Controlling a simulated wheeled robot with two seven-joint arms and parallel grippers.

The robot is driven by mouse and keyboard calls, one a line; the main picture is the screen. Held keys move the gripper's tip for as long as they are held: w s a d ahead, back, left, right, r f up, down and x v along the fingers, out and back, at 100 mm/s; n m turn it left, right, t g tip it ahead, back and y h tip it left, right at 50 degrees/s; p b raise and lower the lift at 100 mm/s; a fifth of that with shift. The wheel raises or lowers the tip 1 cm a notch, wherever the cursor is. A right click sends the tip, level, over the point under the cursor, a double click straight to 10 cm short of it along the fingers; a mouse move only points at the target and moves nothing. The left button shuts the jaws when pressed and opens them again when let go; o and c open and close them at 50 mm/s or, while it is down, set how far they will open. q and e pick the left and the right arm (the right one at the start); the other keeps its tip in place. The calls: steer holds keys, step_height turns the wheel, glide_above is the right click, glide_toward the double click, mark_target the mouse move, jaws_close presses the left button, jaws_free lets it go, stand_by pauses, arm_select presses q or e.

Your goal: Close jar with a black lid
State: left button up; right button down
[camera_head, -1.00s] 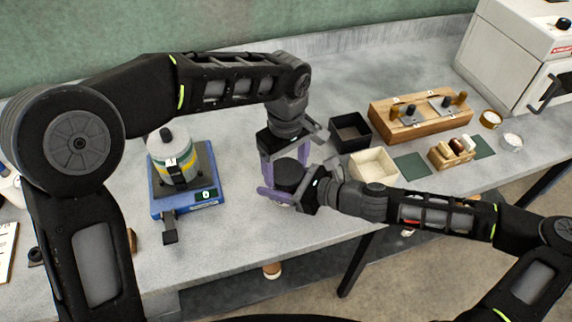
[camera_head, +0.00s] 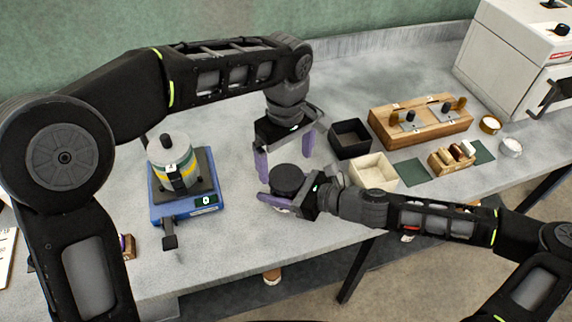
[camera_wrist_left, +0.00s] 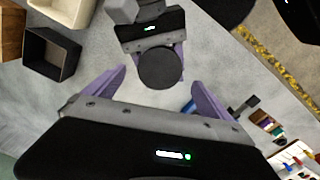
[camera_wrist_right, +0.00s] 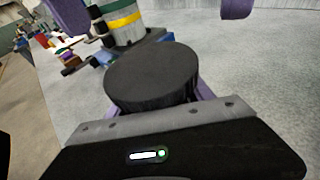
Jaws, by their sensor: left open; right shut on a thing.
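The black lid (camera_head: 287,177) is a dark round disc on top of the jar, and it looks level. It also shows in the left wrist view (camera_wrist_left: 160,68) and large in the right wrist view (camera_wrist_right: 153,72). The jar body under it is almost wholly hidden by the lid and the fingers. My right gripper (camera_head: 285,196) is shut on the jar from the right side, its purple fingers just below the lid. My left gripper (camera_head: 286,154) is open and empty, pointing down behind and above the lid, apart from it. Whether the lid is tight cannot be seen.
A blue device (camera_head: 185,205) with a grey, banded container stands to the left. A black box (camera_head: 349,139) and a cream box (camera_head: 373,171) stand close to the right. A wooden block (camera_head: 421,119) lies beyond them. The table between the device and the jar is clear.

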arm_select(q)
steer(key=shift+c, duration=0.2)
steer(key=shift+s+d+r+m, duration=0.15)
steer(key=shift+s+d+r, duration=0.1)
steer(key=shift+d, duration=0.25)
steer(key=shift+s+d+r+m, duration=0.1)
steer(key=shift+s+d+m, duration=0.1)
steer(key=shift+d, duration=0.3)
steer(key=shift+d+r, duration=0.2)
steer(key=shift+r+n+t+y, duration=0.3)
steer(key=shift+n, duration=0.35)
steer(key=shift+a+r+n, duration=0.1)
steer(key=shift+r+n, duration=0.25)
steer(key=shift+n, duration=0.55)
steer(key=n, duration=0.1)
steer(key=a+n, duration=0.1)
steer(key=n, duration=0.1)
steer(key=w+r+n, duration=0.1)
steer(key=shift+a, duration=0.35)
steer(key=shift+a+n, duration=0.35)
steer(key=shift+n, duration=0.75)
steer(key=shift+s+d+n, duration=0.1)
steer(key=shift+d+n, duration=0.05)
steer(key=shift+n, duration=0.45)
